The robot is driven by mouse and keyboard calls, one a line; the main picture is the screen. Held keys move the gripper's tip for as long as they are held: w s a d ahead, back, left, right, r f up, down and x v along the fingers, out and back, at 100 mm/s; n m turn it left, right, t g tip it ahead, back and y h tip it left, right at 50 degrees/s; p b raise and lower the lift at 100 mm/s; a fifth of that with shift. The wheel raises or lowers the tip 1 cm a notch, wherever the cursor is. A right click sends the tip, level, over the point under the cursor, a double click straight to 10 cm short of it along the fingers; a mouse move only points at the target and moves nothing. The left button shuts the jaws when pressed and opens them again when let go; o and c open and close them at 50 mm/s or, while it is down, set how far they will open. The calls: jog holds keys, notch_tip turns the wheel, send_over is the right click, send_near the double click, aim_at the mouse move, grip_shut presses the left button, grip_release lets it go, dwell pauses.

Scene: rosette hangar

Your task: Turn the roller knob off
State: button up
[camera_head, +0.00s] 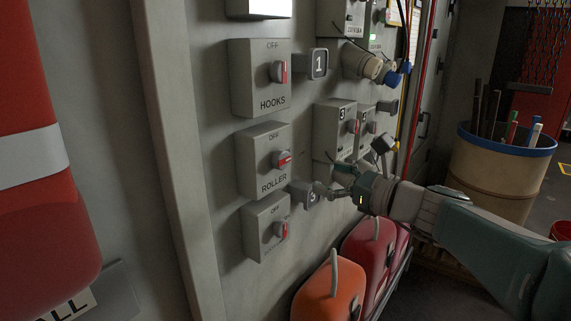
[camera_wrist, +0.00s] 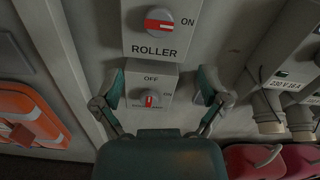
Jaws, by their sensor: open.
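The ROLLER box (camera_head: 264,160) is a grey wall box with a round grey knob (camera_head: 283,160) that has a red bar. In the wrist view the roller knob (camera_wrist: 159,21) is near the top edge; its red bar lies horizontal, level with the ON label at its right. In the head view OFF is printed above the knob. My gripper (camera_head: 332,182) is to the right of the ROLLER box, apart from the knob. In the wrist view my gripper (camera_wrist: 161,82) is open and empty, its fingers spread on either side of the lower box.
The HOOKS box (camera_head: 261,78) is above ROLLER. A lower switch box (camera_head: 267,228) is below, its label too small to read. Numbered plates (camera_head: 318,64) and socket boxes (camera_head: 334,128) stick out nearby. Red and orange cases (camera_head: 330,292) stand below; a barrel (camera_head: 500,175) is at right.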

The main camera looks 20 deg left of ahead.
aim_at(285, 163)
jog(key=x, duration=1)
jog(key=shift+w+a, duration=0.1)
jog(key=shift+a, duration=0.25)
jog(key=shift+c, duration=0.3)
jog(key=c, duration=1.1)
